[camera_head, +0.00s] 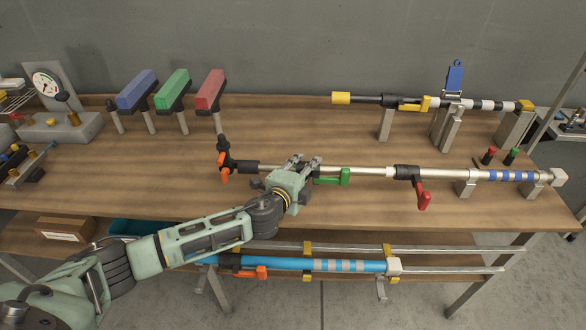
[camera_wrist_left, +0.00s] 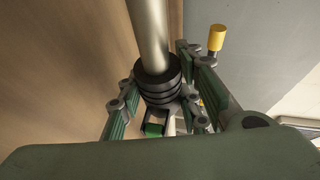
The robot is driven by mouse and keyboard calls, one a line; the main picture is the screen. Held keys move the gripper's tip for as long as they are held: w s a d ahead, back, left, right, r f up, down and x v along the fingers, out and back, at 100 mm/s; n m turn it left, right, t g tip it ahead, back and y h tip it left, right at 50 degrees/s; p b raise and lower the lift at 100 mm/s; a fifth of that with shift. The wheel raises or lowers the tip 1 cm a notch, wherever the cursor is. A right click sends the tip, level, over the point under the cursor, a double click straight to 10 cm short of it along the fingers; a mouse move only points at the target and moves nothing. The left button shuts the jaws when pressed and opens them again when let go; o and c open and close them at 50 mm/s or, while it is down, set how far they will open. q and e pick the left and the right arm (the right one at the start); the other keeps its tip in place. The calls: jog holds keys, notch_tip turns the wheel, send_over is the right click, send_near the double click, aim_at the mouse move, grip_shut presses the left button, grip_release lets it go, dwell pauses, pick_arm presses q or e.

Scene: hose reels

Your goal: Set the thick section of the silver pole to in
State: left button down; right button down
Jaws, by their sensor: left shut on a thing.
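The silver pole (camera_head: 365,171) lies across the bench, with a black clamp and orange lever (camera_head: 224,172) at its left end. A green lever (camera_head: 335,178) and a red lever (camera_head: 423,196) hang from its clamps; blue bands mark its thinner right part. My left gripper (camera_head: 308,161) reaches over the pole just left of the green lever and hides the joint there. In the left wrist view, its fingers (camera_wrist_left: 160,98) close around a black ribbed collar (camera_wrist_left: 158,84) on the pole (camera_wrist_left: 150,35). A green piece (camera_wrist_left: 153,130) shows below. My right gripper is not in view.
A black pole with a yellow lever (camera_head: 410,104) rests on brackets behind. A blue pole (camera_head: 290,263) lies on the lower shelf. Blue, green and red blocks (camera_head: 173,90) stand on posts at the back left. Bare wood (camera_head: 290,125) lies behind the silver pole.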

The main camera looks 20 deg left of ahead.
aim_at(337, 172)
pick_arm(q)
jog(key=d, duration=0.2)
jog(key=w+d, duration=0.1)
jog(key=d, duration=0.2)
jog(key=w+d, duration=0.1)
jog(key=d, duration=0.1)
jog(key=shift+w+d+f+b, duration=0.1)
jog(key=shift+w+d+b, duration=0.05)
jog(key=shift+d+b, duration=0.25)
jog(key=shift+w+d, duration=0.1)
jog(key=shift+d, duration=0.2)
jog(key=c, duration=1.6)
grip_release()
jog(key=shift+d, duration=0.1)
jog(key=o, duration=0.4)
jog(key=shift+w+d, duration=0.1)
jog(key=v, duration=1.2)
